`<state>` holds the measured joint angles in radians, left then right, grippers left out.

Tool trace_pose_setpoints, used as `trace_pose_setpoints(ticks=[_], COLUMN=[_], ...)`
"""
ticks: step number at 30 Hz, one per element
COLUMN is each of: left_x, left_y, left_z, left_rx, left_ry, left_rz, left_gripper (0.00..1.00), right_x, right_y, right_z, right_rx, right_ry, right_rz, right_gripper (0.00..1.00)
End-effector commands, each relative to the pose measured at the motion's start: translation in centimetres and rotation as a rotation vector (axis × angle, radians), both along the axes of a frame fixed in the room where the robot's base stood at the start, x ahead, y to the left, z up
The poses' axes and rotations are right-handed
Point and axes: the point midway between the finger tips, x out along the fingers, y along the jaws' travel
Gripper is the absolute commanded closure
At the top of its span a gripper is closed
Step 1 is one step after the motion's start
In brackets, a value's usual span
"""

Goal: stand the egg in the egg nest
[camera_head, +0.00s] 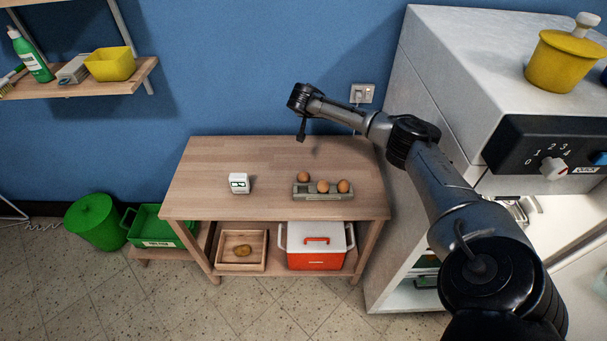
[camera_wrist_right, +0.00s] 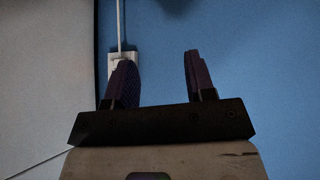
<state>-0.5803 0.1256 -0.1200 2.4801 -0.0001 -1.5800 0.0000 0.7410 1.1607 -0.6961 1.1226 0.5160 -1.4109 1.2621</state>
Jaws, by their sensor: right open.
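The egg nest (camera_head: 322,195) is a low grey tray near the right front of the wooden table. Two brown eggs, one in the middle (camera_head: 322,187) and one at the right (camera_head: 343,186), sit in it. Another brown egg (camera_head: 303,177) is at its left end, farther back; it seems to be behind the tray, but I cannot tell whether it touches. My right gripper (camera_wrist_right: 157,70) is open and empty, with the blue wall beyond its fingers. In the head view the end of my right arm (camera_head: 301,128) is above the table's back edge, away from the eggs. My left gripper is out of view.
A small white box with a dark marking (camera_head: 239,183) stands left of the nest. The tabletop (camera_head: 230,155) is otherwise clear. A white appliance (camera_head: 420,100) stands close on the right. A wooden tray (camera_head: 224,262) and a red-and-white cooler (camera_head: 316,259) are below the tabletop.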

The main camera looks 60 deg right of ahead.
Motion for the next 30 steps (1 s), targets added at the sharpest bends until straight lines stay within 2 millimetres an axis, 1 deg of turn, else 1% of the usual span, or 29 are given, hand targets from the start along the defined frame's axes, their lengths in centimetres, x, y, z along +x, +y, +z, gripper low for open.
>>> trace_pose_setpoints(ticks=[1, 3, 5, 7, 8, 10, 11, 12, 14, 15, 17, 18, 20, 22, 24, 26, 27, 29, 30], left_x=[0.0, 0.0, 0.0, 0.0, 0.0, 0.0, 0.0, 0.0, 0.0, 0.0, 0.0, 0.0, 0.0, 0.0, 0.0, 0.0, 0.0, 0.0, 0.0], left_y=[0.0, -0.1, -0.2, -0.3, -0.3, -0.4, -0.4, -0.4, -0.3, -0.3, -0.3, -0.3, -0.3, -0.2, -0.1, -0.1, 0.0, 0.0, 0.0], left_z=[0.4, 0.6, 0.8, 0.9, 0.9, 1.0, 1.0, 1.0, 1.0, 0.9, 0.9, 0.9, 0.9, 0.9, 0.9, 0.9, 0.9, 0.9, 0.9], left_rx=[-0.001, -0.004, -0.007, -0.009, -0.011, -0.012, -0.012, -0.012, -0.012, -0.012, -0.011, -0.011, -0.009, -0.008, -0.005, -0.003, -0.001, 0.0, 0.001], left_ry=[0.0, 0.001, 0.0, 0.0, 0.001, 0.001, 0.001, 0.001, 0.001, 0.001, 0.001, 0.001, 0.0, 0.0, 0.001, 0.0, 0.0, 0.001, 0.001], left_rz=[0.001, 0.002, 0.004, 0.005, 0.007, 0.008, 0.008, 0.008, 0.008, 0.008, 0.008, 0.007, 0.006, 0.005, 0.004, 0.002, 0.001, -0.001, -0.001], left_gripper=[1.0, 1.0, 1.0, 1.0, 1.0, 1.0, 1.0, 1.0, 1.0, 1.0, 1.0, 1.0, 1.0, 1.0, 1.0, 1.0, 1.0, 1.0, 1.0], right_x=[1.0, 2.9, 4.7, 6.9, 7.9, 10.0, 10.9, 11.9, 13.3, 14.0, 14.8, 15.1, 15.3, 15.0, 14.1, 13.0, 12.1, 10.6, 9.5], right_y=[-1.2, -2.3, -2.7, -2.3, -1.9, -0.4, 0.4, 1.7, 3.8, 5.3, 7.5, 8.9, 10.9, 12.8, 14.2, 14.8, 15.0, 14.9, 14.7], right_z=[1.6, 3.8, 5.7, 7.8, 8.6, 10.2, 10.6, 11.0, 11.2, 11.0, 10.3, 9.6, 8.1, 6.1, 3.8, 1.8, 0.5, -1.2, -2.3], right_rx=[-0.118, -0.29, -0.433, -0.59, -0.655, -0.798, -0.855, -0.926, -1.025, -1.08, -1.153, -1.193, -1.236, -1.263, -1.262, -1.237, -1.204, -1.135, -1.075], right_ry=[-0.024, -0.052, -0.068, -0.07, -0.067, -0.047, -0.032, -0.008, 0.043, 0.082, 0.153, 0.207, 0.299, 0.42, 0.558, 0.686, 0.773, 0.908, 0.994], right_rz=[0.075, 0.208, 0.338, 0.509, 0.586, 0.777, 0.863, 0.98, 1.159, 1.279, 1.461, 1.583, 1.766, 1.976, 2.182, 2.351, 2.459, 2.611, 2.705], right_gripper=[0.5, 0.5, 0.5, 0.5, 0.5, 0.5, 0.5, 0.5, 0.5, 0.5, 0.5, 0.5, 0.5, 0.5, 0.5, 0.5, 0.5, 0.5, 0.5])
